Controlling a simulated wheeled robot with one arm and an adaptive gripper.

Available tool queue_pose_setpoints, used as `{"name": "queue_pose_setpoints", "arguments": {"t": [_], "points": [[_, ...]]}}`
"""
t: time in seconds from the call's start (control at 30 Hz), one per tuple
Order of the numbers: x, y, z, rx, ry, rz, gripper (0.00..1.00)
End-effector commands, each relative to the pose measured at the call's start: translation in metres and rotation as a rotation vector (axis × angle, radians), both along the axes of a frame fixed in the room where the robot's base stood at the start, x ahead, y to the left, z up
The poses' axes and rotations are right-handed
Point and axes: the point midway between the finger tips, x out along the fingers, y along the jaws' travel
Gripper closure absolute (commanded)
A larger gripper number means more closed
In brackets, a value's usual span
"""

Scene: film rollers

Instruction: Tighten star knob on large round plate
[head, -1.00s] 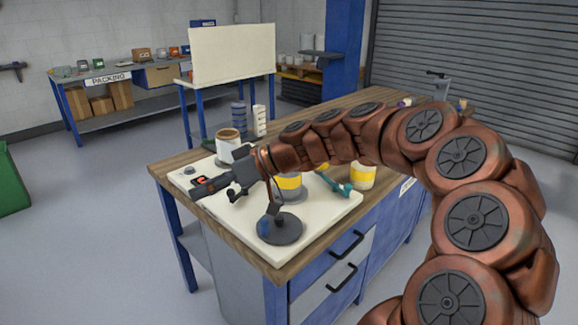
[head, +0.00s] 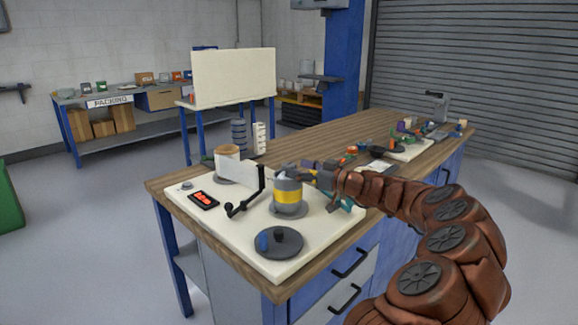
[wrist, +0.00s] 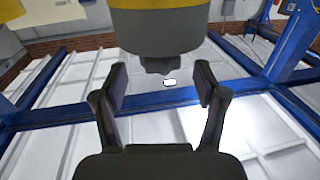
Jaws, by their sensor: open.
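A grey cylinder with a yellow band (head: 287,188) stands upright on the white board. A round dark plate (head: 290,242) lies flat in front of it, with a small blue piece (head: 262,241) at its left. My gripper (head: 296,172) is at the upper right of the banded cylinder. In the wrist view my open gripper (wrist: 162,82) has its fingers apart. The banded body (wrist: 160,30) fills the top of that view, and a small dark knob-like part (wrist: 160,65) sticks out from it towards the gap between the fingers. Its star shape cannot be told.
The white board (head: 235,235) lies on a wooden bench (head: 345,128). A black crank handle (head: 247,195), a red-lit display (head: 203,199) and a tan-topped container (head: 227,158) are at its left. More small parts lie at the bench's far right.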

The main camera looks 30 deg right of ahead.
Motion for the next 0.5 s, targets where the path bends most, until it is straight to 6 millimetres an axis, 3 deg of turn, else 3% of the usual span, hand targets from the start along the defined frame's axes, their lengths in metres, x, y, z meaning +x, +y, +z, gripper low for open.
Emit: {"name": "queue_pose_setpoints", "arguments": {"t": [0.2, 0.5], "points": [[0.026, 0.013, 0.001, 0.000, 0.001, 0.004, 0.28], [0.035, 0.016, 0.001, 0.000, -0.001, 0.002, 0.28]]}}
